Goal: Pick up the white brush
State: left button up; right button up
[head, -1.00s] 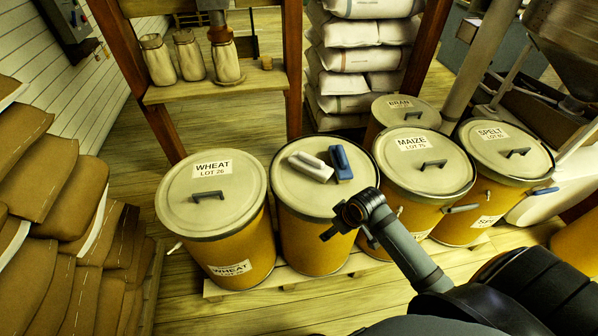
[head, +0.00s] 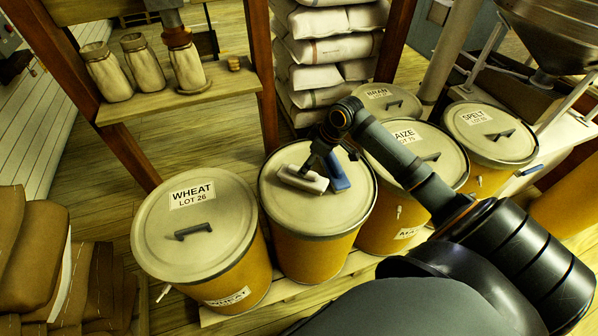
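The white brush (head: 302,178) lies on the lid of the unlabelled middle drum (head: 312,212) in the head view. A blue brush (head: 336,176) lies close beside it on the right. My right gripper (head: 314,170) reaches in from the right and points down over the white brush, with its fingers at the brush. The gripper and wrist hide part of both brushes. The fingers are small and dark, so I cannot tell whether they are open or closed on the brush. My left gripper is not in view.
Drums labelled wheat (head: 215,245), maize (head: 440,160), bran (head: 388,100) and spelt (head: 490,130) stand around the middle drum. White sacks (head: 330,50) are stacked at the back. Brown sacks (head: 40,250) lie at left.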

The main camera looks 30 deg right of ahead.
aim_at(298, 176)
jog(key=x, duration=0.4)
jog(key=shift+s+a, duration=0.15)
jog(key=shift+w+f, duration=0.2)
jog(key=shift+f, duration=0.15)
jog(key=shift+w+a+f, duration=0.1)
jog(key=shift+a+f, duration=0.05)
jog(key=shift+f, duration=0.2)
jog(key=x, duration=0.4)
jog(key=shift+w+a+f, duration=0.1)
jog(key=shift+f, duration=0.1)
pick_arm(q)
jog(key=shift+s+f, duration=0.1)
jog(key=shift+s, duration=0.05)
